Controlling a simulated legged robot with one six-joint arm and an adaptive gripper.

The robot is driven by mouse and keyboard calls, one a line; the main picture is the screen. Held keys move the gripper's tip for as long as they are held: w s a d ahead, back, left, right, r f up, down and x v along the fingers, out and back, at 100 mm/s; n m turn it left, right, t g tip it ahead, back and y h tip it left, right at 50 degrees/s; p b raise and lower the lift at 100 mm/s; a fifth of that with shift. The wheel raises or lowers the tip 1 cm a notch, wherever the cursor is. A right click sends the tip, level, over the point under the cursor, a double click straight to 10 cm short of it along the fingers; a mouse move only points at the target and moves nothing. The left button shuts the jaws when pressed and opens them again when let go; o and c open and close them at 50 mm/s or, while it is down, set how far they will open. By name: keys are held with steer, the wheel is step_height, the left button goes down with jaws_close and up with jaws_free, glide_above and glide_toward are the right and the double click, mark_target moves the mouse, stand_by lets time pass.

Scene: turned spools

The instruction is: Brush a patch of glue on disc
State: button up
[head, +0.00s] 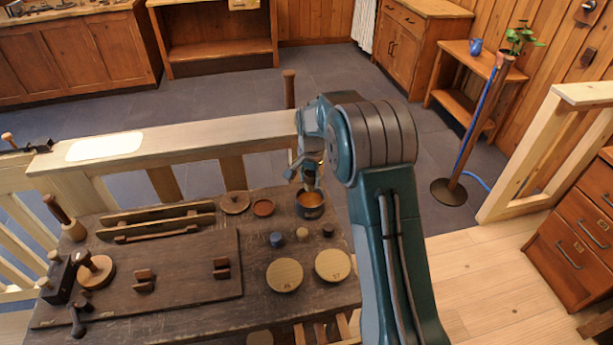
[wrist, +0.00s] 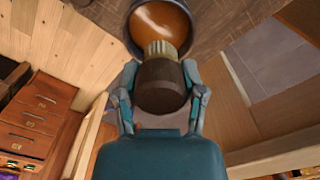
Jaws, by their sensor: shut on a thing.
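My gripper (head: 303,168) is above the right back part of the dark workbench. In the wrist view my gripper (wrist: 161,85) is shut on the dark round handle of a brush (wrist: 162,88). The brush's pale bristles (wrist: 160,49) point at the pot of amber glue (wrist: 160,26). The bristle tips overlap the glue in the picture; I cannot tell how deep they reach. The glue pot (head: 310,204) stands upright on the workbench in the head view. Two pale wooden discs, a left one (head: 285,275) and a right one (head: 333,265), lie flat in front of the pot, apart from it. Both bear faint marks.
The workbench (head: 200,315) also bears a dark board (head: 190,265), long wooden strips (head: 158,219), small round pieces (head: 277,239) and a brown lidlike disc (head: 235,202). A pale railing (head: 210,133) runs along the back. Open floor lies right of my arm.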

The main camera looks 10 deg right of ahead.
mark_target(309, 190)
steer(key=shift+d+f, duration=0.3)
steer(key=shift+f, duration=0.25)
steer(key=shift+d+f, duration=0.25)
steer(key=shift+f, duration=0.25)
steer(key=shift+a+f, duration=0.3)
steer(key=shift+f, duration=0.25)
steer(key=shift+a+f, duration=0.3)
steer(key=shift+f, duration=0.2)
steer(key=shift+a+f, duration=0.3)
steer(key=shift+d, duration=0.6)
steer(key=shift+a, duration=0.1)
steer(key=shift+a, duration=0.3)
steer(key=shift+d+f, duration=0.2)
steer(key=shift+d, duration=0.05)
steer(key=shift+a+f, duration=0.1)
steer(key=shift+f, duration=0.25)
